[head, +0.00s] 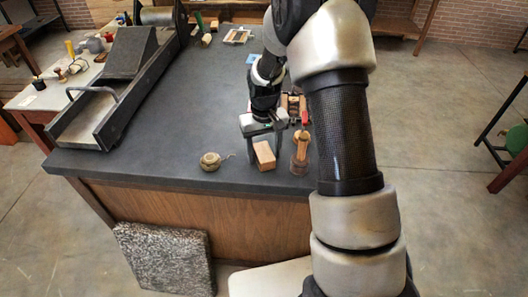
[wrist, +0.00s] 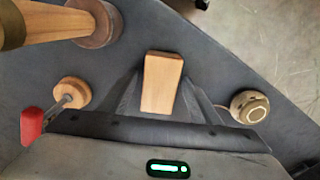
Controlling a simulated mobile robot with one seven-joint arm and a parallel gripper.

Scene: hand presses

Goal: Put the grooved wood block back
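A light wood block (head: 264,155) lies on the dark tabletop close to its front edge. It also shows in the wrist view (wrist: 162,82), upper middle, with a plain face and slightly curved-in sides; I cannot make out a groove. My gripper (head: 264,146) points down over it, its two fingers spread on either side. In the wrist view my gripper (wrist: 162,88) has one dark finger left and one right of the block. The fingers look open, with the block between them and not visibly clamped.
A ball of twine (head: 210,160) lies left of the block. A turned wooden tool (head: 301,150) stands close on the right, with a red item (head: 304,118) behind it. A long metal press bed (head: 90,115) fills the table's left side. The tabletop (head: 190,115) between is clear.

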